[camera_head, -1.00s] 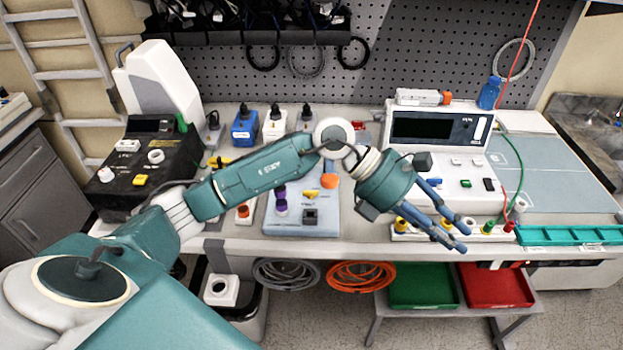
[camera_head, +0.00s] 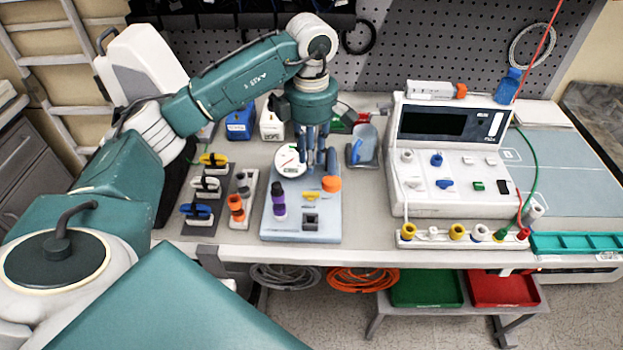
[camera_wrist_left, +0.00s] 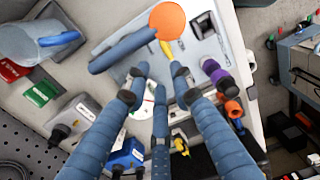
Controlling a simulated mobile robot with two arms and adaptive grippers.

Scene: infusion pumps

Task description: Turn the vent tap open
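My left gripper (camera_head: 317,168) points down over the pale blue board (camera_head: 286,230) on the bench. Its blue fingers stand apart, with nothing between the tips in the left wrist view (camera_wrist_left: 160,74). The orange knob (camera_head: 331,184) sits just in front of the fingers, with a blue bar beside it in the left wrist view (camera_wrist_left: 122,50); this looks like a tap and its lever. A small yellow part (camera_head: 311,196) is nearby. No label shows which is the vent tap, and contact with the fingers cannot be told. My right gripper is not in view.
A round gauge (camera_head: 290,161) stands left of the fingers and a purple-topped fitting (camera_head: 279,200) in front of it. A blue scoop-like holder (camera_head: 362,146) and a white console (camera_head: 448,150) stand to the right. Coloured clamps (camera_head: 205,185) lie left.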

